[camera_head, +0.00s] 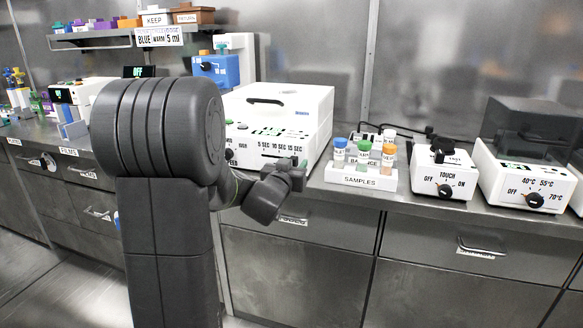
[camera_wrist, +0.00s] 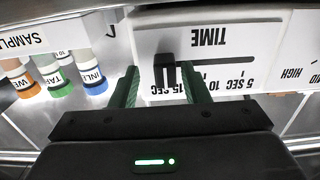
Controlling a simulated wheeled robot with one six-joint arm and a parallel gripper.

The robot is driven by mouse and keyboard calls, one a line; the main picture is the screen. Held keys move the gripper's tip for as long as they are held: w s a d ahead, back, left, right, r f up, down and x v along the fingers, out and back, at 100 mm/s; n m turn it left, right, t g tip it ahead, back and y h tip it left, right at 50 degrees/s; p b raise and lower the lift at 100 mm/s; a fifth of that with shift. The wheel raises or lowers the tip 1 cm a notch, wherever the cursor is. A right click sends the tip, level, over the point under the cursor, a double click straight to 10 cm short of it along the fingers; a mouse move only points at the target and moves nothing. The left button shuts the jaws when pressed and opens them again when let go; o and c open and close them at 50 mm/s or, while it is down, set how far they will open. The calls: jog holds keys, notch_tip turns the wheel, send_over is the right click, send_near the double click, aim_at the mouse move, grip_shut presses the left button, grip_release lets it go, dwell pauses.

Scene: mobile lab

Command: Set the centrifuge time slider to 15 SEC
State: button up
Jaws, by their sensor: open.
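The white centrifuge (camera_head: 312,115) stands on the bench in the head view, with SEC marks on its front. My gripper (camera_head: 297,164) is at the right part of that front. In the wrist view, which is upside down, the TIME panel (camera_wrist: 225,38) shows a dark slot. The black slider knob (camera_wrist: 164,68) sits at the slot's left end in this view, beside the 15 SEC mark. My gripper (camera_wrist: 158,72) is open, its green fingers on either side of the knob with gaps visible. I cannot tell how deep the fingertips reach.
A white SAMPLES rack (camera_head: 358,176) with several capped tubes stands close to the right of the centrifuge and my gripper. Drawers lie below the bench edge.

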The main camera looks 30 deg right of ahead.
jog(key=p+v, duration=0.1)
jog(key=v, duration=1.2)
jog(key=shift+s+a, duration=0.25)
jog(key=shift+s, duration=0.05)
jog(key=shift+w+d, duration=0.1)
jog(key=shift+d, duration=0.05)
jog(key=w+x, duration=0.1)
jog(key=x, duration=1.2)
jog(key=shift+w+a+b, duration=0.15)
jog(key=shift+a+b, duration=0.05)
jog(key=shift+b, duration=0.1)
